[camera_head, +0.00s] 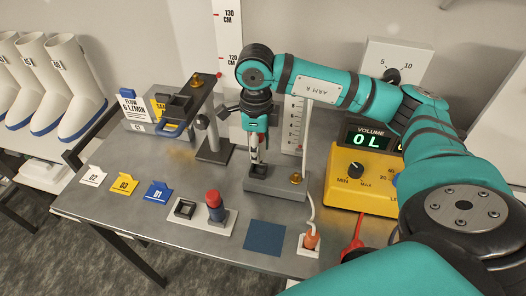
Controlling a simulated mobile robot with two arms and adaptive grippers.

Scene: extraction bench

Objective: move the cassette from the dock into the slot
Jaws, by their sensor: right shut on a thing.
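My right gripper (257,158) points down over a grey block (276,187) at the middle of the bench. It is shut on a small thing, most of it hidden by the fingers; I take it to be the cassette. A dark square opening (259,171) in the block's top lies right at the fingertips. I cannot tell how far the held thing sits in it. A light plate (203,228) in front carries an empty dark square socket (185,208) and a red-topped cylinder (214,204); which part is the dock is not clear. My left gripper is not in view.
A dark stand (212,148) with a bracket rises left of the gripper. A flow tube (294,124) and a yellow volume box (362,178) stand to the right. Numbered tags (124,184) and a blue mat (264,237) lie in front. White boots (80,90) stand at far left.

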